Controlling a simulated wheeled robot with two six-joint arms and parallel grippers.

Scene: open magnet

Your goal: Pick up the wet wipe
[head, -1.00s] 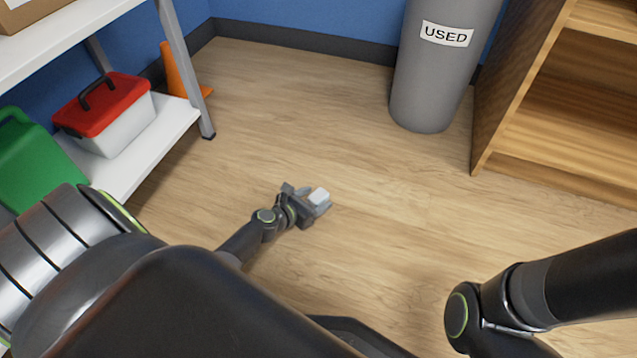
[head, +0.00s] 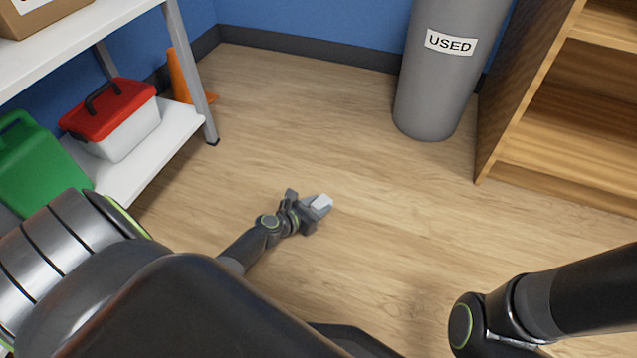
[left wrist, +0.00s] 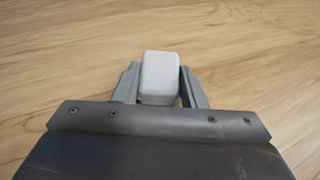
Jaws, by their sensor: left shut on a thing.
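The wet wipe is a small white block with rounded edges; in the head view the wet wipe (head: 322,202) shows at the tip of my left arm. My left gripper (head: 317,208) is shut on it, low over the wooden floor. In the left wrist view, the wet wipe (left wrist: 160,76) sits between the two grey fingers of my left gripper (left wrist: 160,92). Its lower end is hidden by the gripper body. I cannot tell how far it is from the floor. My right gripper is out of view; only part of my right arm shows at the lower right.
A grey bin labelled USED (head: 436,85) stands at the back wall. A wooden shelf (head: 497,120) is at the right. A white shelf (head: 165,140) at the left holds a red-lidded box (head: 112,118) and a green can (head: 35,160). An orange cone (head: 180,75) stands behind it. The middle floor is clear.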

